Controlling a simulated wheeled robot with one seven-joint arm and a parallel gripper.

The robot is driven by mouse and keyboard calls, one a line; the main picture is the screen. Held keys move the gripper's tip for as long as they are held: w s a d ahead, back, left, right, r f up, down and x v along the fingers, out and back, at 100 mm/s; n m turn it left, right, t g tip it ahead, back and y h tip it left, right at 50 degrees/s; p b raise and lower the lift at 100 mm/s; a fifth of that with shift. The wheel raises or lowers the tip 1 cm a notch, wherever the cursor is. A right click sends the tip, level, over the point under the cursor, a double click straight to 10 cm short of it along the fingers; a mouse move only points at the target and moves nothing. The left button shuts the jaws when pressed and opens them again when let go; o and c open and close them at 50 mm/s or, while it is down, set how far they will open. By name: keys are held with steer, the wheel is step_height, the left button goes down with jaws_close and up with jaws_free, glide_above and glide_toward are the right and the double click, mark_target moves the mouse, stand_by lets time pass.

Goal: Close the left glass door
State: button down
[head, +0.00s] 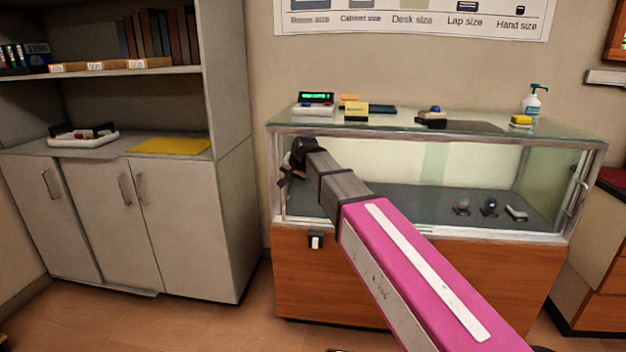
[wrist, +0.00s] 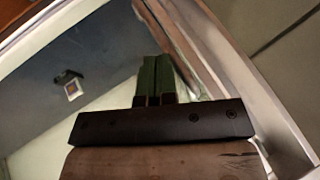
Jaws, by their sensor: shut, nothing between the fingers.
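The glass display case (head: 440,235) stands on a wood-fronted base against the wall. My pink and grey arm reaches across its front, and my gripper (head: 287,170) is at its upper left corner. The arm hides part of the left glass, so I cannot tell how far the left glass door stands open. In the wrist view my gripper (wrist: 155,78) is shut and empty, its fingers close together. A pale frame (wrist: 235,65) runs diagonally just right of the fingers; whether they touch it is unclear. A metal handle (head: 577,198) shows at the case's right end.
A calculator-like device (head: 314,108), a pump bottle (head: 532,102) and other small items stand on the case top. Small exhibits (head: 489,206) sit inside on the right. A grey cabinet (head: 150,220) stands to the left, with bare floor (head: 200,315) in front.

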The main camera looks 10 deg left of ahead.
steer(key=shift+a, duration=2)
steer(key=s+d+r, duration=0.5)
steer(key=d+r, duration=0.3)
steer(key=s+d+f+g+h, duration=0.2)
steer(key=s+d+f+h, duration=0.1)
steer(key=d+f, duration=1.8)
steer(key=s+d+f+g+h, duration=0.1)
steer(key=s+d+f, duration=0.5)
steer(key=d+f, duration=0.2)
steer(key=s+d+f+n+g, duration=0.1)
steer(key=s+d+f+g, duration=0.1)
steer(key=s+d+f, duration=0.5)
steer(key=d+f, duration=0.1)
steer(key=d, duration=0.2)
steer(key=shift+s+f+g+h, duration=0.2)
steer(key=shift+g+h, duration=0.1)
steer(key=shift+h, duration=0.1)
